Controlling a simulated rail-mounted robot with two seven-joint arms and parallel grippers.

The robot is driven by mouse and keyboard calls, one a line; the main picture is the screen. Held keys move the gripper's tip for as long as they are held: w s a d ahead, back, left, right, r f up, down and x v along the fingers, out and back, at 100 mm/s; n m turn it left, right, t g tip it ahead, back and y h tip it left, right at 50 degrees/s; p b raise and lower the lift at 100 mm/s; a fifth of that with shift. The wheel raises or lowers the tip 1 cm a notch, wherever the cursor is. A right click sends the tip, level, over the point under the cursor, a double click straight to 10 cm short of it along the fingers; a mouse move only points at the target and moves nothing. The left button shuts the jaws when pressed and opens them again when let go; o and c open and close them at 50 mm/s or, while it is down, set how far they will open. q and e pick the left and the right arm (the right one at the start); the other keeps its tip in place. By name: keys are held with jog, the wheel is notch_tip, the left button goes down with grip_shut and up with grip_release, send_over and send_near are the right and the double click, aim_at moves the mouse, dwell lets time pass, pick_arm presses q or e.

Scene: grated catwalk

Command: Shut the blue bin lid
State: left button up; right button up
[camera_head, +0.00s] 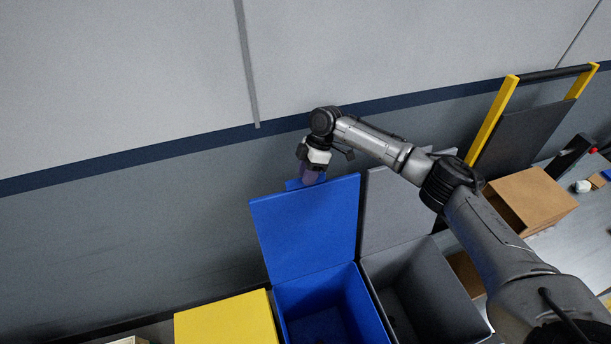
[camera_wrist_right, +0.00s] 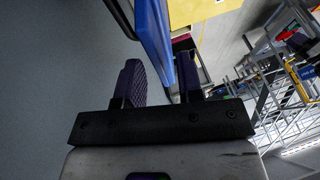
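The blue bin (camera_head: 322,308) stands open in the head view, its inside visible. Its blue lid (camera_head: 308,232) is raised nearly upright at the back, toward the wall. My right gripper (camera_head: 311,178) is at the lid's top edge, pointing down, its fingertips partly hidden behind the lid. In the right wrist view my right gripper (camera_wrist_right: 162,74) has its two purple fingers apart. The blue lid (camera_wrist_right: 153,35) shows as a narrow slab at the gap between the fingertips; I cannot tell whether it touches them. My left gripper is not in view.
A yellow bin lid (camera_head: 228,319) is shut to the left. A grey bin (camera_head: 428,290) with its grey lid (camera_head: 393,210) raised stands to the right. A wall (camera_head: 130,215) runs close behind. Cardboard boxes (camera_head: 535,197) and a yellow-framed cart (camera_head: 492,118) are farther right.

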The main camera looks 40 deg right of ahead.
jog(key=shift+x, duration=0.85)
grip_shut()
